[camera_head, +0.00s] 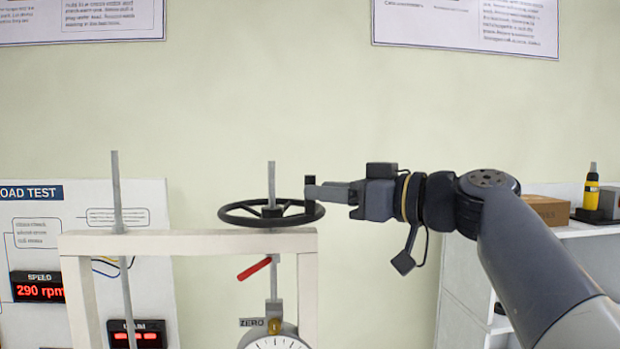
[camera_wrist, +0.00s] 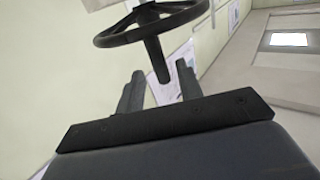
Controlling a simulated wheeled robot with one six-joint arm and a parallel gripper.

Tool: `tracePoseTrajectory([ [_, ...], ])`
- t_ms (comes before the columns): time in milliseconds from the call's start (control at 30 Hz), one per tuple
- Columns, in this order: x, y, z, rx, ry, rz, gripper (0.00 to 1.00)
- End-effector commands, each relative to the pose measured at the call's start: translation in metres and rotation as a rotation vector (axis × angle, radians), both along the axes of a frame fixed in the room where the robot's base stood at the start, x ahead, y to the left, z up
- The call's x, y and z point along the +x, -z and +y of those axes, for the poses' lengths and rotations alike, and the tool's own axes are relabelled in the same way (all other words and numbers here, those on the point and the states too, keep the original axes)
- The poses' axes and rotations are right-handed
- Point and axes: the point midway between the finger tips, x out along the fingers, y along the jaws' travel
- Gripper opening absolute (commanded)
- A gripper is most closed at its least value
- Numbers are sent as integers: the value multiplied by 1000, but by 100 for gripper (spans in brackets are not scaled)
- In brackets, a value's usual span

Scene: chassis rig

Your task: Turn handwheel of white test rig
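The white test rig (camera_head: 190,243) stands at the left in the head view. Its black spoked handwheel (camera_head: 240,219) lies level on a vertical spindle above the top beam. A black upright handle (camera_head: 310,181) rises from the wheel's right rim. My gripper (camera_head: 312,192) reaches in from the right at the height of this handle. In the wrist view the handwheel (camera_wrist: 122,40) is at the top, and its handle (camera_wrist: 155,58) points down toward the gap between my two fingers (camera_wrist: 159,80). The fingers are apart, with visible space on both sides of the handle.
Below the wheel are a red lever (camera_head: 254,269) and a dial gauge (camera_head: 274,342). A thin rod (camera_head: 116,195) stands up at the left. A panel (camera_head: 38,250) shows 290 rpm. A white shelf (camera_head: 575,232) stands at the right.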

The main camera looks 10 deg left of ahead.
Motion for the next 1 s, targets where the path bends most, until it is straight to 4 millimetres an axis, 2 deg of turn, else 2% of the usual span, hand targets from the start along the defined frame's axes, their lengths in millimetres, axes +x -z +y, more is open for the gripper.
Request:
tracePoseTrajectory([
  [100,7,-3,17,0,-3,2,35],
  [233,13,-2,28,0,-1,1,35],
  [633,15,1,34,-1,1,0,34],
  [1000,15,0,34,0,1,0,4],
])
